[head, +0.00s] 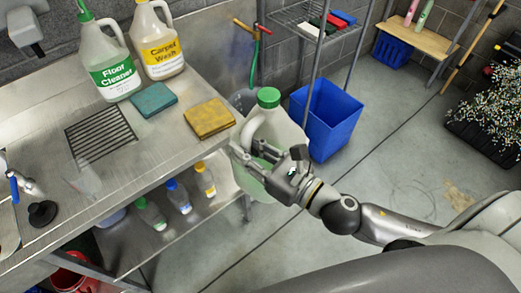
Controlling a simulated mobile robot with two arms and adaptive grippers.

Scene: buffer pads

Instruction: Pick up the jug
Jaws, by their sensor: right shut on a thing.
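A translucent jug (284,129) with a green cap shows in the middle of the head view, just off the right edge of the steel counter. My right gripper (262,160) is shut on the jug from the near side. The gripper and wrist hide part of the jug's lower body. The jug looks upright or only slightly tilted. I cannot tell whether its base touches anything. My left gripper is not in view.
The steel counter (75,205) holds a Floor Cleaner jug (110,70), a Carpet Wash jug (158,45), a teal pad (153,100) and a yellow pad (209,118). A blue bin (328,122) stands behind the held jug. Small bottles (178,196) sit on the lower shelf.

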